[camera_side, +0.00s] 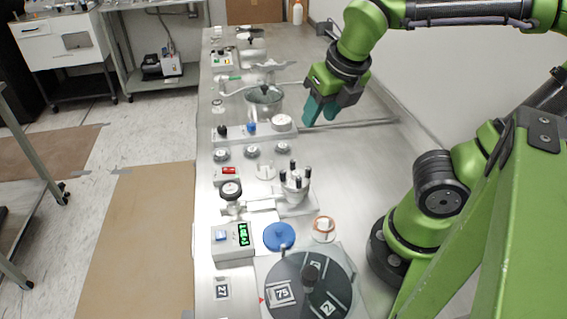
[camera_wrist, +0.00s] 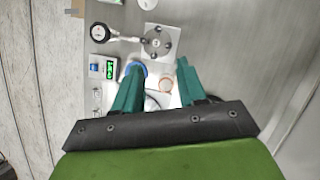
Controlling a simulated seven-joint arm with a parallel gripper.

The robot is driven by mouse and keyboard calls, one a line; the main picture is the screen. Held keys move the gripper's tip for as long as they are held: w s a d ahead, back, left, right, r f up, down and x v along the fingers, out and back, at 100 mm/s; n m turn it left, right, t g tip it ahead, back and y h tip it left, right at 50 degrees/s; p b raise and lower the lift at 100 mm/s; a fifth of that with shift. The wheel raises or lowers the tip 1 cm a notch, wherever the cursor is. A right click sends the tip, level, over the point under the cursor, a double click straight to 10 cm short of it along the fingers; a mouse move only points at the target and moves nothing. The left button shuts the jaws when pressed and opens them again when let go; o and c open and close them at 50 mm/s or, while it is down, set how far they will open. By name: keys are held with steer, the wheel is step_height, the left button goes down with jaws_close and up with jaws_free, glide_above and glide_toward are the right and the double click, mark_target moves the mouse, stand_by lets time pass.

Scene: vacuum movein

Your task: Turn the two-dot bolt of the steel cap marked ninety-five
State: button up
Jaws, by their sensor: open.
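A steel cap (camera_side: 294,188) with several upright black-topped bolts stands on a pale base plate near the middle of the bench in the side view. In the wrist view, a steel cap (camera_wrist: 157,42) with dark bolts around a pale round centre shows just beyond my fingertips. Its number and the dots on its bolts are too small to read. My gripper (camera_side: 321,112) has teal fingers and hangs above the bench, behind and right of the cap in the side view. In the wrist view my gripper (camera_wrist: 158,72) has its fingers spread apart with nothing held between them.
A gauge (camera_side: 231,190) stands left of the cap. A digital meter (camera_side: 232,240), a blue disc (camera_side: 279,236), an orange-rimmed dish (camera_side: 324,229) and a large dark disc (camera_side: 309,285) lie in front. A knobbed panel (camera_side: 252,131) and a pot (camera_side: 264,100) are behind. Bare bench (camera_side: 365,160) lies right.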

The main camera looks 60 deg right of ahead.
mark_target(294, 161)
steer(key=shift+n, duration=0.7)
steer(key=x, duration=1.7)
steer(key=shift+w, duration=0.2)
steer(key=shift+c, duration=0.2)
jaws_close()
